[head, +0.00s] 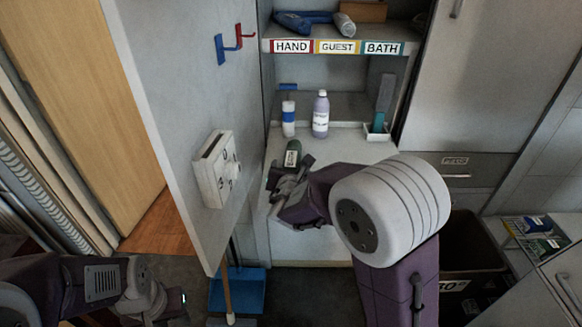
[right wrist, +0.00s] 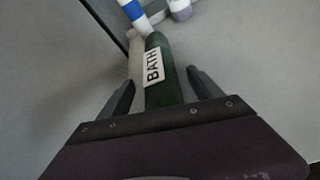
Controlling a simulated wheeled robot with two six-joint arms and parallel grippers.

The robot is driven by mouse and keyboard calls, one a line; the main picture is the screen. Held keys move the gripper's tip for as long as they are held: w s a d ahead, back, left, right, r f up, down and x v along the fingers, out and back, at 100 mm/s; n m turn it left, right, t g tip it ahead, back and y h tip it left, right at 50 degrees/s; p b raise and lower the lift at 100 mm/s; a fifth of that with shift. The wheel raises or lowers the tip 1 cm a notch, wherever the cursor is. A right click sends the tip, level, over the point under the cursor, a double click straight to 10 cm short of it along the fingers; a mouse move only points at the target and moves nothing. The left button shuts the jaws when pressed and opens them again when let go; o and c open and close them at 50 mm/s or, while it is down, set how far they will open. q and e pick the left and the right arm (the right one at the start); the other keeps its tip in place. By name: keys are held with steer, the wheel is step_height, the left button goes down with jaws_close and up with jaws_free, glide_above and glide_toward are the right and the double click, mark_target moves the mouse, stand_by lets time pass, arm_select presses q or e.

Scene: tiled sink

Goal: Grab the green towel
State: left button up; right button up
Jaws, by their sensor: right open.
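The green towel (head: 293,152) is a dark green roll with a white label, lying on the white counter at the front left. In the right wrist view the green towel (right wrist: 165,85) shows its label reading BATH. My right gripper (head: 284,176) is at the near end of the roll. In the right wrist view its open fingers (right wrist: 160,78) stand on either side of the towel, with a gap on the right side. The near end of the towel is hidden by the gripper body. My left gripper (head: 160,302) is low at the left, away from the towel; its fingers are unclear.
A white-and-blue bottle (head: 288,118) and a lilac bottle (head: 321,115) stand behind the towel. A shelf (head: 337,47) labelled HAND, GUEST, BATH is above. The open door panel (head: 165,90) with a dial box (head: 215,168) is close on the left. A bin (head: 470,240) stands at right.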

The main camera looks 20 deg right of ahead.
mark_target(293, 165)
steer(key=shift+w+d+f, duration=0.1)
steer(key=shift+w, duration=0.2)
steer(key=shift+s, duration=0.1)
steer(key=c, duration=1.5)
steer(key=shift+r, duration=0.2)
steer(key=shift+r, duration=0.3)
steer(key=r+p, duration=0.1)
steer(key=r, duration=0.1)
steer(key=r+p, duration=0.1)
steer(key=r, duration=0.1)
steer(key=shift+d, duration=0.2)
steer(key=s+d+r, duration=0.1)
steer(key=d+r, duration=0.1)
steer(key=d, duration=0.1)
steer(key=s+d+r+b, duration=0.1)
steer(key=d+r, duration=0.1)
steer(key=d, duration=0.2)
steer(key=s+d+r, duration=0.1)
steer(key=d+r, duration=0.1)
steer(key=d, duration=0.1)
steer(key=shift+d+r+b, duration=0.1)
steer(key=shift+d+b, duration=0.2)
steer(key=shift+d, duration=0.1)
